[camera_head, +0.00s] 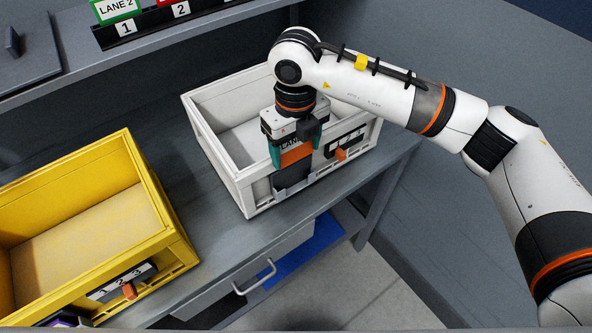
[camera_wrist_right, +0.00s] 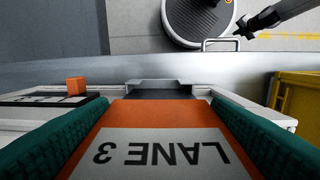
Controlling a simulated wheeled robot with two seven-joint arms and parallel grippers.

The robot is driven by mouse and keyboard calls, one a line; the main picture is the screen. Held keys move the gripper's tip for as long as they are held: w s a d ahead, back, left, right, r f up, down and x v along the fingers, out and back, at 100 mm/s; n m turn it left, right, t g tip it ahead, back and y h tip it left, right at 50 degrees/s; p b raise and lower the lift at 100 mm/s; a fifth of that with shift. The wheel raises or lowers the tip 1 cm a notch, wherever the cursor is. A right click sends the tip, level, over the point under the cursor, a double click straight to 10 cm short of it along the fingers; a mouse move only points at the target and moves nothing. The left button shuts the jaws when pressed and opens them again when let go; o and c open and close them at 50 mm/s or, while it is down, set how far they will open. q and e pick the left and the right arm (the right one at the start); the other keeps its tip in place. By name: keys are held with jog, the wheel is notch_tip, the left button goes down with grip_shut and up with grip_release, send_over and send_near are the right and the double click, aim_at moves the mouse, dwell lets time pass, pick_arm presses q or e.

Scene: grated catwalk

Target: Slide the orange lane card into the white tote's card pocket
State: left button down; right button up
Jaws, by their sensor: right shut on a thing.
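The orange lane card (camera_head: 296,156) is marked LANE 3 and is held in my right gripper (camera_head: 292,160), shut on it between teal fingers. In the right wrist view the card (camera_wrist_right: 160,115) lies between both fingers, its far edge at the dark card pocket (camera_wrist_right: 158,90). The white tote (camera_head: 212,152) stands on the counter. Its dark card pocket (camera_head: 291,178) is on the front wall, just below the card. I cannot tell whether the card's lower edge is inside the pocket.
A black-and-white strip with an orange tab (camera_head: 341,154) sits right of the pocket. A yellow tote (camera_head: 165,225) stands at left on the grey counter (camera_head: 220,240). A shelf behind holds a green LANE 2 card (camera_head: 116,8). A drawer handle (camera_head: 256,279) projects below the counter.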

aim_at(296, 160)
notch_tip(296, 160, down, 7)
jog(key=shift+r+p, duration=0.1)
jog(key=shift+p, duration=0.65)
jog(key=shift+f, duration=0.25)
jog(key=o, duration=1)
jog(key=shift+c, duration=0.2)
